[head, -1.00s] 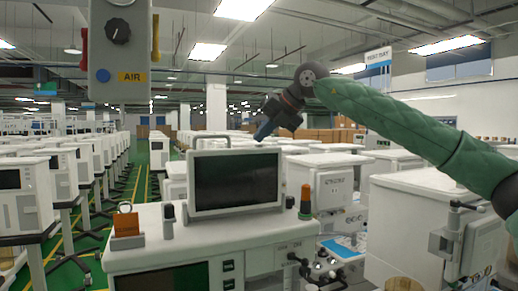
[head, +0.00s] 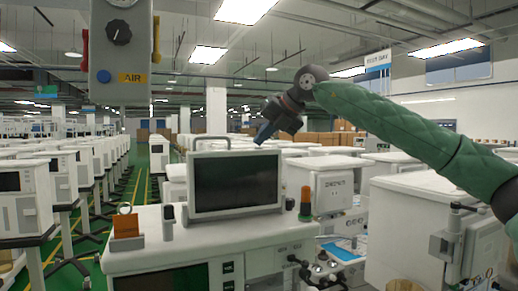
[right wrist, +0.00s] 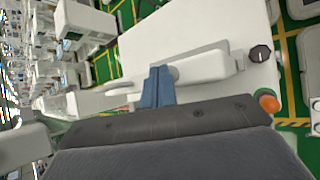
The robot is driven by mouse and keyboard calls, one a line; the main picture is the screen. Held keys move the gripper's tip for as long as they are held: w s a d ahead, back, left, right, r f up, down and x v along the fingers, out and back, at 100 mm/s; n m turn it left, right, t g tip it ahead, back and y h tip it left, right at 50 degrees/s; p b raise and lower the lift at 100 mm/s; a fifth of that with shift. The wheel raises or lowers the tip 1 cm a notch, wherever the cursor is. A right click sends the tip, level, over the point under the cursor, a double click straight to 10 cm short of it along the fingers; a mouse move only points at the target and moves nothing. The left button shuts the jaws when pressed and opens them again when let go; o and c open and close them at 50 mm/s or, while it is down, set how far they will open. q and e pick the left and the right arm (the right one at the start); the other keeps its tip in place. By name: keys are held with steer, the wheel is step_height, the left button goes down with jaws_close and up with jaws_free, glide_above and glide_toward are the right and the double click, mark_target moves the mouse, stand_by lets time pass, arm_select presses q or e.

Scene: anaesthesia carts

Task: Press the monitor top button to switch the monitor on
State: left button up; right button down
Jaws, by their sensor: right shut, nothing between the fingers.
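The monitor (head: 236,183) stands upright on the white cart (head: 150,250), with a dark screen and a handle on top. My right gripper (head: 262,136) is above and behind the monitor's upper right edge in the head view, its blue fingers pointing down and left. In the right wrist view the shut, empty blue fingers (right wrist: 157,86) overlap the pale top of the monitor (right wrist: 205,66). I cannot tell whether they touch it. The top button is not distinguishable. My left gripper is not in view.
An orange lamp (head: 305,203) stands on the cart right of the monitor. An orange block (head: 127,224) and a dark-topped post (head: 168,221) stand left of it. A grey panel marked AIR (head: 118,45) hangs at upper left. More white carts fill the background.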

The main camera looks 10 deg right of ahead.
mark_target(263, 149)
steer(key=shift+f, duration=0.2)
steer(key=shift+r, duration=0.2)
stand_by(0.4)
steer(key=shift+r, duration=0.7)
steer(key=shift+r+p, duration=0.8)
steer(key=shift+r, duration=1.7)
